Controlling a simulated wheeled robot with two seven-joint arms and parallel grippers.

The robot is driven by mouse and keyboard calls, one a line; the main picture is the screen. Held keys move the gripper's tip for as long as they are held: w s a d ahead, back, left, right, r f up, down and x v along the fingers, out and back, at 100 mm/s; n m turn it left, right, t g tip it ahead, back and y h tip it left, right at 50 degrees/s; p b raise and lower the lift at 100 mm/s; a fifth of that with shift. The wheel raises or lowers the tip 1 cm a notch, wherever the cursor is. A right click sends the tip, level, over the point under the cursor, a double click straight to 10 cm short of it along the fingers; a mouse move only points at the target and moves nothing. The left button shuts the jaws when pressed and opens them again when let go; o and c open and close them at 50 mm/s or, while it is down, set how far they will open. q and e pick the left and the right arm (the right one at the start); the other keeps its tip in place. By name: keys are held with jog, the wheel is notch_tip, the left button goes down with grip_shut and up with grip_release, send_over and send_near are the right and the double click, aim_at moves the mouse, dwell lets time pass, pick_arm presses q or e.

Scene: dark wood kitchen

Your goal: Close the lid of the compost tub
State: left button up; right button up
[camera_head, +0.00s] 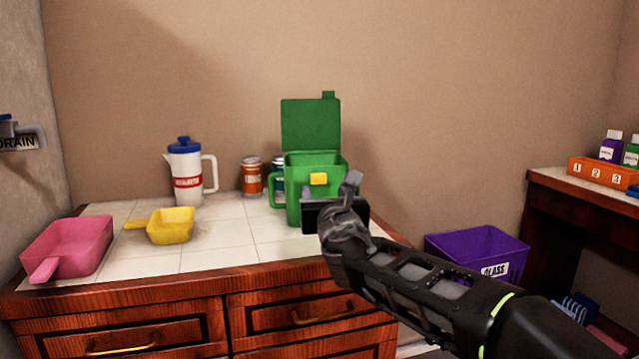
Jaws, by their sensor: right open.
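The green compost tub (313,164) stands on the tiled counter, right of the middle. Its green lid (311,124) is open and stands upright at the back of the tub. A yellow latch or label (318,179) is on the tub's front, and a handle is on its left side. My right gripper (332,198) is open in front of the tub's lower right part and hides some of it. I cannot tell whether it touches the tub. My left gripper is not in view.
A white pitcher with a blue lid (187,170) and cans (251,177) stand left of the tub. A yellow scoop (170,226) and a pink scoop (68,248) lie at the left. A purple bin (477,252) is right of the counter. The counter's front middle is clear.

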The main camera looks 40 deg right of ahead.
aim_at(319, 181)
jog(key=shift+w, duration=0.1)
jog(key=x, duration=0.7)
jog(key=shift+w+d+f, duration=0.15)
jog(key=shift+w+d, duration=0.05)
jog(key=shift+w, duration=0.15)
jog(key=shift+c, duration=0.5)
grip_shut()
dwell(0.6)
